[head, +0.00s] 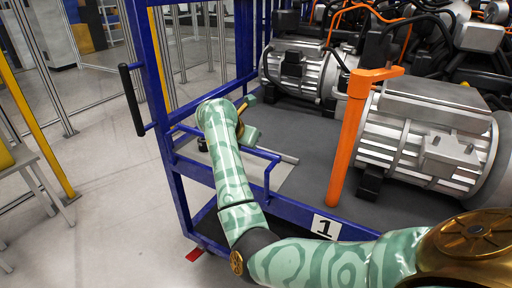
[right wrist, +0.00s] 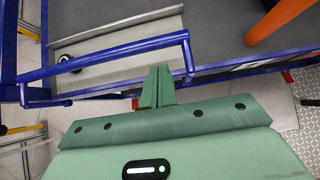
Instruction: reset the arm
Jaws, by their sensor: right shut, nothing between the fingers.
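My right arm (head: 232,180), patterned in pale green, comes in from the lower right of the head view and reaches over the blue cart's front rail. In the right wrist view my right gripper (right wrist: 157,88) is shut, its green fingers together and empty. The fingertips appear just beside a blue rail (right wrist: 110,62) of the cart; I cannot tell whether they touch it. In the head view the fingers cannot be made out clearly. My left gripper is in neither view.
The blue cart (head: 300,226) bears grey motor units (head: 424,140) on a dark floor. An orange post (head: 349,135) stands near its front, right of my arm. A black handle (head: 131,100) juts out at left. Open floor (head: 110,160) lies left of the cart.

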